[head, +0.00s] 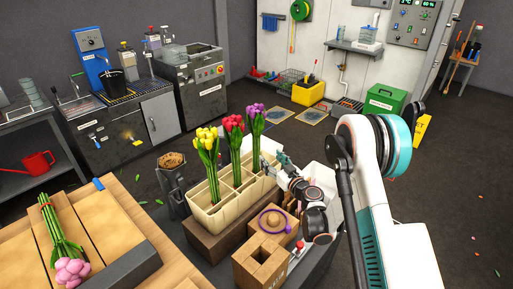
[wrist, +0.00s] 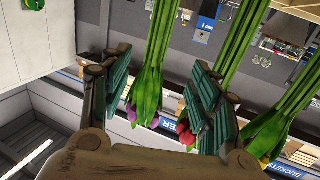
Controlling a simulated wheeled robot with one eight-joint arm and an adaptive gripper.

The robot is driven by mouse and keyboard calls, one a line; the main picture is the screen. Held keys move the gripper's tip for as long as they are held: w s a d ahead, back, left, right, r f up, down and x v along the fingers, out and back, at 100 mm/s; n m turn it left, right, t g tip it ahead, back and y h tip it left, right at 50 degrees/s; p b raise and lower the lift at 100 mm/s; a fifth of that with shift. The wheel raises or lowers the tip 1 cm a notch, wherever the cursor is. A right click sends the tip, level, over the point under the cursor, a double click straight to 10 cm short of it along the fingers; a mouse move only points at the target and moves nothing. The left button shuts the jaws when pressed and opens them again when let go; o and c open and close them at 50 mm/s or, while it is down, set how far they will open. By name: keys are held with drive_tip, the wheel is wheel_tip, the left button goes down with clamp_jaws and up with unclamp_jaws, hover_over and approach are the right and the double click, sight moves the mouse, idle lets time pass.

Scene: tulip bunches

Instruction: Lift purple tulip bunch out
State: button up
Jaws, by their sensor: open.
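The purple tulip bunch (head: 257,135) stands upright in the right end compartment of a cream divided box (head: 212,222). Red (head: 235,150) and yellow (head: 209,163) bunches stand to its left. My gripper (head: 272,163) is open and empty, just right of the purple bunch's stems. In the wrist view the jaws of my gripper (wrist: 160,68) are spread, and the purple bunch (wrist: 150,85) shows between them. The red bunch shows behind the right finger. I cannot tell whether a finger touches the purple stems.
A pink bunch (head: 59,240) lies on the wooden table at left. A brown box (head: 262,262) and a purple ring (head: 272,220) sit in front of the divided box. A dark bin (head: 173,180) stands to its left. Open floor lies behind.

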sight(259, 148)
drive_tip(key=w+a+f, duration=0.1)
drive_tip(key=w, duration=0.1)
drive_tip(key=w+a+b, duration=0.1)
drive_tip(key=w+a, duration=0.1)
drive_tip(key=w+a+f+b, duration=0.1)
drive_tip(key=w, duration=0.2)
drive_tip(key=shift+a+f, duration=0.15)
drive_tip(key=shift+f, duration=0.15)
drive_tip(key=shift+r+b+x, duration=0.15)
drive_tip(key=shift+b+x, duration=0.3)
drive_tip(key=shift+x, duration=0.45)
drive_tip(key=shift+r+b+x, duration=0.15)
drive_tip(key=shift+b+x, duration=0.25)
drive_tip(key=shift+x, duration=0.55)
drive_tip(key=shift+r+b+x, duration=0.2)
drive_tip(key=shift+b+x, duration=0.25)
drive_tip(key=shift+x, duration=0.45)
drive_tip(key=shift+w, duration=0.1)
drive_tip(key=shift+c, duration=0.2)
clamp_jaws()
